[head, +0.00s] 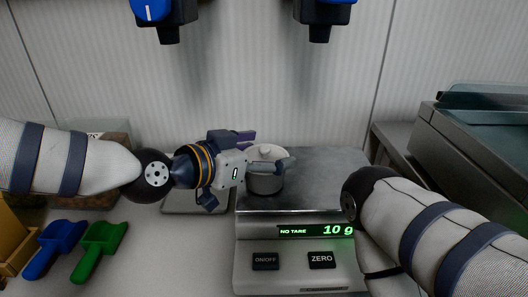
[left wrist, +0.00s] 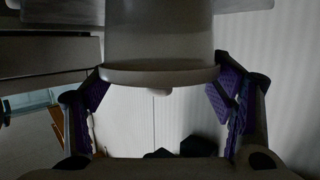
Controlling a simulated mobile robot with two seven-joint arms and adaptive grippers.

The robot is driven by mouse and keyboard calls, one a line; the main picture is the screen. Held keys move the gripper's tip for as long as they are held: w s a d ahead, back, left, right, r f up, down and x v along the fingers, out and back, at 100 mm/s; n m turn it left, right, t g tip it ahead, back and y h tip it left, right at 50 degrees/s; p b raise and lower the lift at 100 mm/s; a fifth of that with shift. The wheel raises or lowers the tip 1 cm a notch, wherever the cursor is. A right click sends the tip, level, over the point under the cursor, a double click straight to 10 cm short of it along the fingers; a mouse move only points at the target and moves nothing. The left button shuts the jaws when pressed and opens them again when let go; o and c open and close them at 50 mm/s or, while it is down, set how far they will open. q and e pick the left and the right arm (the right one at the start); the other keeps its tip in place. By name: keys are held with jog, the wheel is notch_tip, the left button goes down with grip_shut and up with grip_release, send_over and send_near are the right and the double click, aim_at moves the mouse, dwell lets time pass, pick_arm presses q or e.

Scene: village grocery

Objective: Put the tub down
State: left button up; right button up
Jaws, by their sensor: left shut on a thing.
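A small grey tub (head: 265,184) is over the metal pan of the scale (head: 325,180) in the head view. My left gripper (head: 266,160) reaches it from the left and is shut on it. In the left wrist view the tub (left wrist: 158,40) and its rim show large between purple finger pads. The tub looks upright; I cannot tell whether its base fully rests on the pan. The scale display (head: 315,230) reads 10 g with "NO TARE". My right arm comes in from the right, but its gripper is out of sight.
A blue scoop (head: 52,247) and a green scoop (head: 98,249) lie at the front left beside a wooden crate (head: 12,245). A grey box (head: 485,145) stands at the right. Two dispenser spouts (head: 168,33) hang above, against the pale wall.

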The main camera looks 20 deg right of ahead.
pick_arm(q)
jog(key=shift+f, duration=0.2)
jog(key=o, duration=1.2)
jog(key=shift+r, duration=0.4)
jog(key=p+v, duration=0.1)
jog(key=v, duration=1.1)
pick_arm(e)
jog(key=shift+w+r+t, duration=0.3)
jog(key=shift+w+r, duration=0.3)
jog(key=shift+r, duration=0.05)
